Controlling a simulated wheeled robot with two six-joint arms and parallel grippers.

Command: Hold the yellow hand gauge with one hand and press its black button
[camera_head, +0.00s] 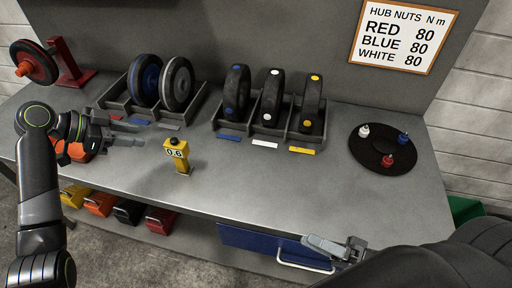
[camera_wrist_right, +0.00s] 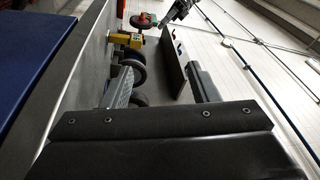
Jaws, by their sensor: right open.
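The yellow hand gauge (camera_head: 176,157) stands upright on the grey bench, its display reading 0.6. Its black button (camera_head: 174,141) is on top. The gauge also shows small and sideways in the right wrist view (camera_wrist_right: 121,39). My left gripper (camera_head: 134,134) is to the left of the gauge, fingers pointing toward it, apart and empty, not touching it. My right gripper (camera_head: 338,246) is open and empty at the bench's front edge, well to the right of the gauge. Its two fingers show apart in the right wrist view (camera_wrist_right: 163,90).
Racks with wheels (camera_head: 163,82) and tyres (camera_head: 270,100) stand behind the gauge. An orange tool (camera_head: 82,148) lies partly behind my left gripper. A round black tray (camera_head: 373,154) with coloured pieces is at the right. The bench in front of the racks is mostly clear.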

